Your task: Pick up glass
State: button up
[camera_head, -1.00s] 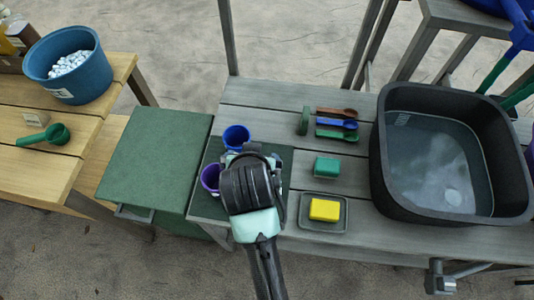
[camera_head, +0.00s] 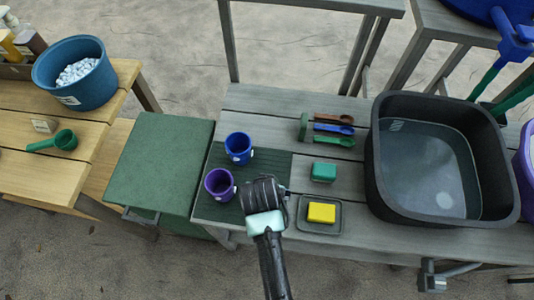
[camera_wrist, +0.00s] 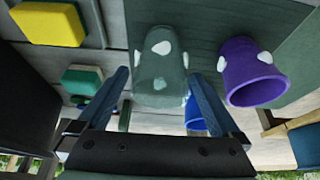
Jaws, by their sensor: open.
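A grey-green, see-through-looking glass with white spots (camera_wrist: 162,68) stands between the two fingers of my gripper (camera_wrist: 158,90) in the wrist view. The fingers are open, one on each side of it; I cannot tell whether either touches it. In the head view my gripper (camera_head: 262,194) is over the right part of the dark ribbed mat (camera_head: 268,160) and hides the glass. A purple cup (camera_head: 219,185) stands just left of my gripper, also in the wrist view on the right (camera_wrist: 252,72). A blue cup (camera_head: 239,148) stands farther back, partly hidden in the wrist view (camera_wrist: 195,118).
A yellow sponge (camera_head: 321,212) lies on a dark tray (camera_head: 304,226) right of my gripper. A green block (camera_head: 324,172) and several spoons (camera_head: 334,129) lie behind it. A large black basin (camera_head: 376,195) fills the right side. A green-topped surface (camera_head: 155,165) adjoins the left.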

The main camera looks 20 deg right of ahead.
jog(key=shift+x, duration=2.45)
jog(key=shift+a, duration=0.1)
jog(key=c, duration=1.4)
